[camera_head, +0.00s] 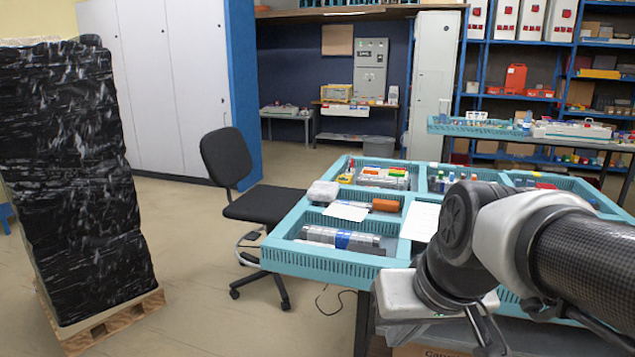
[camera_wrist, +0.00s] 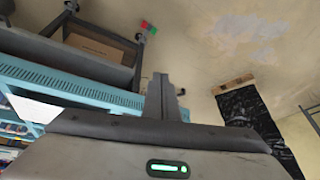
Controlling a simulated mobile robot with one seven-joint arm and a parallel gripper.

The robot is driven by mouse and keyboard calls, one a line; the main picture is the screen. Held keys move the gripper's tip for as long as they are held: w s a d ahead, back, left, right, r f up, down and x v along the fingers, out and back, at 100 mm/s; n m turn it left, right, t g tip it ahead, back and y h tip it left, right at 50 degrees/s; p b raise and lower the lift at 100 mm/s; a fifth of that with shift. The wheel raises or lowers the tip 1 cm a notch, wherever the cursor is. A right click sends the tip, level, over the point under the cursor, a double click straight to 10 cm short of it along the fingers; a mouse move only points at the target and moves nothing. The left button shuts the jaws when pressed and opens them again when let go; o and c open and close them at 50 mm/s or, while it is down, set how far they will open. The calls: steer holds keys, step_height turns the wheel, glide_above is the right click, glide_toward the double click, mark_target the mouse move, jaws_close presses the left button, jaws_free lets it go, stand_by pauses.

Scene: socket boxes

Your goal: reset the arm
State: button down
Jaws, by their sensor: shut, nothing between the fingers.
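My gripper (camera_wrist: 162,92) shows in the wrist view with its fingers together and nothing between them. In the head view my arm reaches in from the right edge, in front of the turquoise-rimmed workbench (camera_head: 315,263). My gripper (camera_head: 483,332) shows there low in the frame, partly cut off by the lower edge, and points downward.
The bench holds trays of tools and a grey bundle with a blue band (camera_head: 342,239). A black office chair (camera_head: 232,172) stands at its left. A black-wrapped pallet load (camera_head: 75,180) stands at far left. A cardboard box (camera_wrist: 95,47) is under the bench. Floor between pallet and chair is clear.

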steer(key=s+d+h, duration=0.1)
steer(key=s+d, duration=0.1)
steer(key=s, duration=0.3)
step_height(320, 180, up, 20)
steer(key=p, duration=2)
steer(key=shift+s+d+r+m+t, duration=0.2)
steer(key=shift+d+m+t, duration=0.05)
steer(key=shift+m+t, duration=0.05)
